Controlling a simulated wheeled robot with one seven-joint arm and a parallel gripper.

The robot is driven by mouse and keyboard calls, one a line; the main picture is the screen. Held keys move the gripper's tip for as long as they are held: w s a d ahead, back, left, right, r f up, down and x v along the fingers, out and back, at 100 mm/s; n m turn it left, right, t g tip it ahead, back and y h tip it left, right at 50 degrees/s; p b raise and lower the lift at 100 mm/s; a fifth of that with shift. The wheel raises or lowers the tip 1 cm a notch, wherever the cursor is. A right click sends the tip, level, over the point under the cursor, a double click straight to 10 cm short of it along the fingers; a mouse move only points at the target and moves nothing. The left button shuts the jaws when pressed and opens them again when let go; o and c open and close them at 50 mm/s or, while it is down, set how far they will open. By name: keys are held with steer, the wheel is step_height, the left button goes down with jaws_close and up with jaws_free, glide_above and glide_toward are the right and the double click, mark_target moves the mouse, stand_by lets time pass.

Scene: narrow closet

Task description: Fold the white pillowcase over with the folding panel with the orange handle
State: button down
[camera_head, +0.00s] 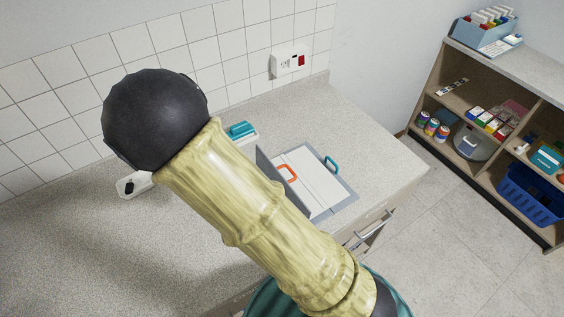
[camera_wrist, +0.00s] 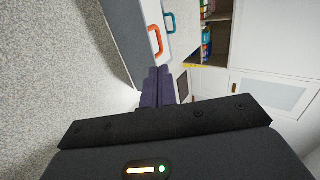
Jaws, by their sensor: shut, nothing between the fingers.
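The white pillowcase (camera_head: 313,183) lies flat on a grey folding board (camera_head: 347,205) on the counter, partly hidden by my arm. A grey panel (camera_head: 266,163) stands raised at its left side. The orange handle (camera_head: 287,172) shows close to that panel; a teal handle (camera_head: 332,165) is at the far right side. In the wrist view, the panel (camera_wrist: 128,35), orange handle (camera_wrist: 155,41) and teal handle (camera_wrist: 169,22) are ahead of my gripper (camera_wrist: 158,70). Its dark fingers are together and empty, just short of the orange handle; contact cannot be told. My arm hides the gripper in the head view.
A teal-topped item (camera_head: 241,130) stands behind the board and a small white item (camera_head: 134,186) lies at the left. A drawer handle (camera_head: 369,232) juts from the counter front. A stocked shelf (camera_head: 487,110) stands at the right. The left counter is mostly clear.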

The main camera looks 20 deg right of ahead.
mark_target(290, 171)
steer(key=p+x, duration=0.2)
steer(key=x, duration=1.2)
steer(key=shift+s+f, duration=0.1)
steer(key=shift+a+p, duration=0.1)
steer(key=shift+p, duration=0.3)
